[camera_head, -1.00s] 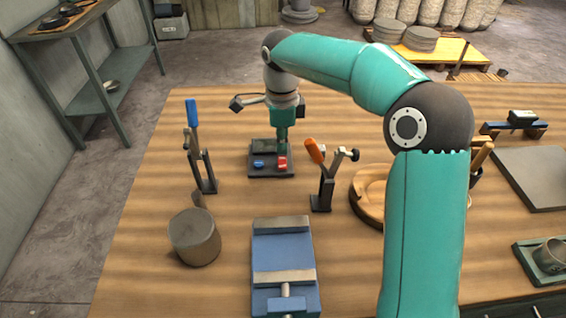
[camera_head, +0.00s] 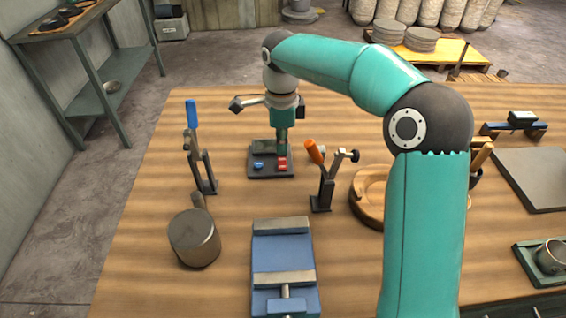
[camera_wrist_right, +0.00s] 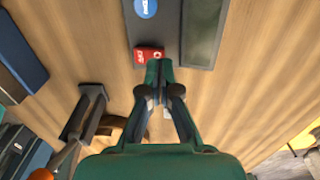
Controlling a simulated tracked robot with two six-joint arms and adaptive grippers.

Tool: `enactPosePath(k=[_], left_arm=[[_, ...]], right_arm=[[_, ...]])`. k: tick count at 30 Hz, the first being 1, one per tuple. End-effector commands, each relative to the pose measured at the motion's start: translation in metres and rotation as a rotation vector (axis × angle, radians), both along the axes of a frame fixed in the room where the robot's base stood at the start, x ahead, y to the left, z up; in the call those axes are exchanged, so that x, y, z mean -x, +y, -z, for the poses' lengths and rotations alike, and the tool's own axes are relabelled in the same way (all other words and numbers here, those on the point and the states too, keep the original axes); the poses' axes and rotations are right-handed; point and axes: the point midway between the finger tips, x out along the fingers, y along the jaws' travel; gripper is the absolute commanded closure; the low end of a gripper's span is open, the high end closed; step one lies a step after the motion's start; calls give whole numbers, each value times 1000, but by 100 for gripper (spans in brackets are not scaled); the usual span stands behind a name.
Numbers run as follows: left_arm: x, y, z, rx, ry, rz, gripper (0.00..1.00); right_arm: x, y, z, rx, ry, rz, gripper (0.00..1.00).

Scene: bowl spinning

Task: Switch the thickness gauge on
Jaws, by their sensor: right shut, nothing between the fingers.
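The thickness gauge is a flat dark box (camera_head: 262,172) on the wooden table, at the centre-left of the head view. It carries a blue button (camera_head: 258,164), a red button (camera_head: 282,164) and a dull green screen, which shows best in the right wrist view (camera_wrist_right: 205,30). My right gripper (camera_head: 282,149) points down at the red button's side of the gauge. In the right wrist view its shut, empty fingertips (camera_wrist_right: 158,70) are right at the edge of the red button (camera_wrist_right: 146,54); I cannot tell whether they touch it. My left gripper is out of view.
An orange-handled clamp (camera_head: 322,190) stands close to the gauge on the right, a blue-handled clamp (camera_head: 204,175) on the left. A blue vise (camera_head: 283,245) and a metal cylinder (camera_head: 195,238) are nearer. A round wooden piece (camera_head: 367,200) lies partly behind my arm.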

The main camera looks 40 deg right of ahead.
Motion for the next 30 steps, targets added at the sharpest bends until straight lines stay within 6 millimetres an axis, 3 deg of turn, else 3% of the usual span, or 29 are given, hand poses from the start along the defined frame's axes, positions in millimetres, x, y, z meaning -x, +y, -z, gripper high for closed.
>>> enactPosePath(k=[30], left_arm=[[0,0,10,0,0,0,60]], right_arm=[[0,-1,13,0,0,2,100]])
